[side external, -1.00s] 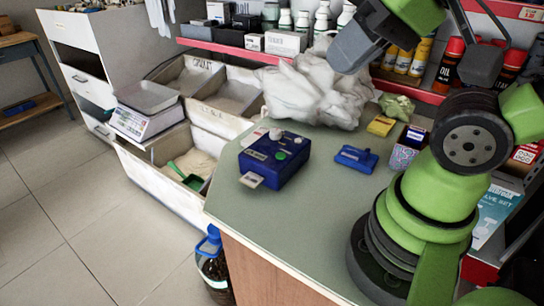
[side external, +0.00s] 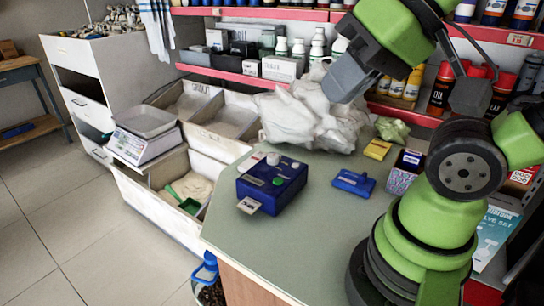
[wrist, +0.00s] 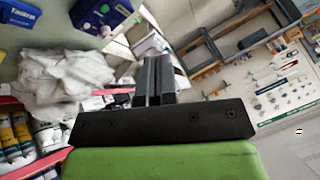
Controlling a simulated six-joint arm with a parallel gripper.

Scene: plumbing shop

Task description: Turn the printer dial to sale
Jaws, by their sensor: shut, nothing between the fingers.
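The blue printer (side external: 272,190) stands on the green counter with a paper slip at its front. A white dial knob (side external: 273,159) sits on its top, and a green button (side external: 278,181) is on it too. I cannot read the dial's setting. My gripper (side external: 345,85) is up in the air, right of the printer and apart from it. In the wrist view my gripper's dark fingers (wrist: 153,75) are together and empty. The printer (wrist: 98,14) is partly cut off at the top of that view.
A small blue device (side external: 354,182), a yellow box (side external: 377,149) and a patterned box (side external: 404,172) lie on the counter (side external: 300,240). White plastic bags (side external: 305,120) are heaped behind the printer. Open bins (side external: 190,185) and a scale (side external: 145,135) stand left. The counter's front is clear.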

